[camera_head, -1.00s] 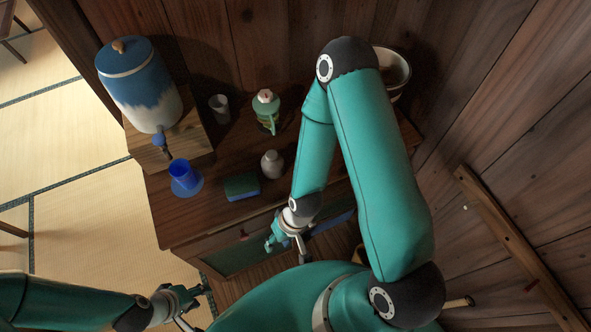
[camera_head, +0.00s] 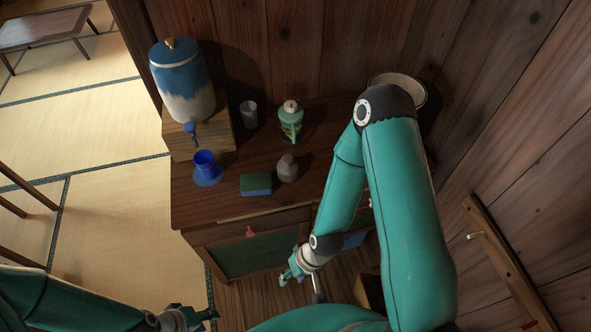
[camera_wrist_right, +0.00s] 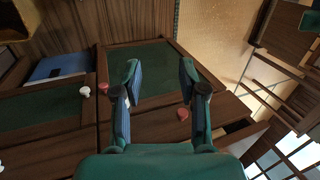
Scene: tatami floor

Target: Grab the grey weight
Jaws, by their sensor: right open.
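The grey weight (camera_head: 287,168), a small rounded body with a narrower knob on top, stands upright on the wooden cabinet top in the head view. It is right of a green-and-blue sponge. My right gripper (camera_head: 292,277) is in front of the cabinet and below its top, apart from the weight. In the right wrist view my right gripper (camera_wrist_right: 160,76) is open and empty, facing the cabinet front; the weight does not show there. My left gripper (camera_head: 198,319) is at the bottom edge of the head view, partly cut off and too small to read.
On the cabinet top (camera_head: 225,207) are the sponge (camera_head: 256,184), a blue vessel (camera_head: 206,168), a grey cup (camera_head: 248,113), a green bottle (camera_head: 290,121) and a blue-white dispenser (camera_head: 182,80) on a wooden block. A pale bucket (camera_head: 411,88) is partly behind my right arm. Wooden walls stand behind and right.

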